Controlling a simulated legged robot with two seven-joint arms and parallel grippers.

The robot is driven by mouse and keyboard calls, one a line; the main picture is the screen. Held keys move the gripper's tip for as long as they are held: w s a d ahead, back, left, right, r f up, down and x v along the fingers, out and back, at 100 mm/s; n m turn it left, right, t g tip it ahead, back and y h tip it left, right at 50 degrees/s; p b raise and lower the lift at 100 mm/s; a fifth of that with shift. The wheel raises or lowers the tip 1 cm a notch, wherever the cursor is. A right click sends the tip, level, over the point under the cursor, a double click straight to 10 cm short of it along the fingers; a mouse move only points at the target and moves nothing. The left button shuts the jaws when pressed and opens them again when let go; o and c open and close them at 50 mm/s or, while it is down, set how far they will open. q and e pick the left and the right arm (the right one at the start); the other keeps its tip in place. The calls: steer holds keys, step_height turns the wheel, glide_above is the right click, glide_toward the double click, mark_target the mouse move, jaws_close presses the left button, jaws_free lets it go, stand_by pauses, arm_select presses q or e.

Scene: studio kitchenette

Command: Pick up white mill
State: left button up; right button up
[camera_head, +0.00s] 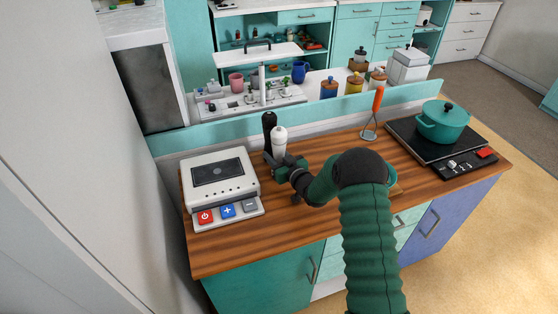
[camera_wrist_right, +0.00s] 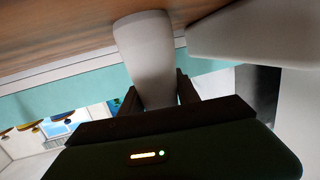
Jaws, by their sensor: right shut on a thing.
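The white mill (camera_head: 279,139) stands upright at the back of the wooden counter, right beside a black mill (camera_head: 268,124). My right gripper (camera_head: 279,163) is shut on the white mill, and my arm reaches in from the front. The right wrist view shows the white mill (camera_wrist_right: 148,58) between the two fingers of my right gripper (camera_wrist_right: 157,92). Its base is hidden by my gripper in the head view, so I cannot tell whether it touches the counter. My left gripper is not in view.
A white appliance (camera_head: 217,172) with coloured buttons stands left of the mills. An orange-handled utensil (camera_head: 376,103) stands to the right, and a teal pot (camera_head: 443,122) sits on the black hob (camera_head: 408,138). A teal ledge (camera_head: 220,131) runs behind. Bare counter (camera_head: 250,238) lies in front.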

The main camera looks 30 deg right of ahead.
steer(key=shift+a, duration=0.15)
jaws_close()
